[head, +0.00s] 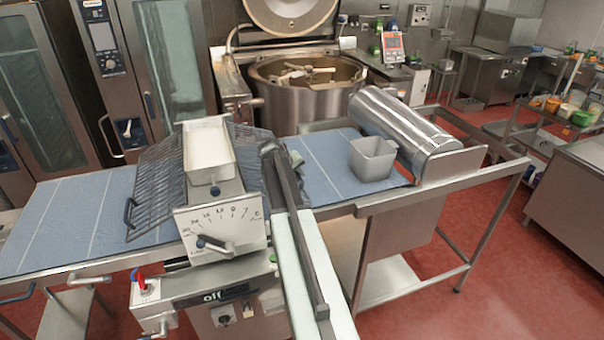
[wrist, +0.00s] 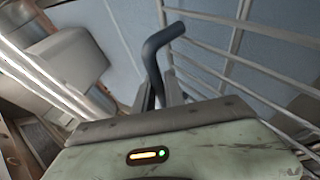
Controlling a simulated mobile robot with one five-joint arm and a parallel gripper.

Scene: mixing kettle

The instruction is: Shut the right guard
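The right guard is a wire grid (wrist: 235,45); its pale bars cross the right of the wrist view. In the head view, a small part of the grid shows between the sheeter's head and my arm, which hides much of it. Its dark blue bent handle (wrist: 156,62) passes between the fingers of my gripper (wrist: 157,92). The fingers appear closed on it from both sides. The guard's exact angle cannot be told. The left guard (head: 160,175) slopes over the left belt, with a blue handle (head: 129,212).
A flour tray (head: 208,155) sits on top of the sheeter. A grey bin (head: 372,158) stands on the right belt, beside the steel roller (head: 405,125). The mixing kettle (head: 300,95) is behind. Red floor (head: 500,260) is open at right.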

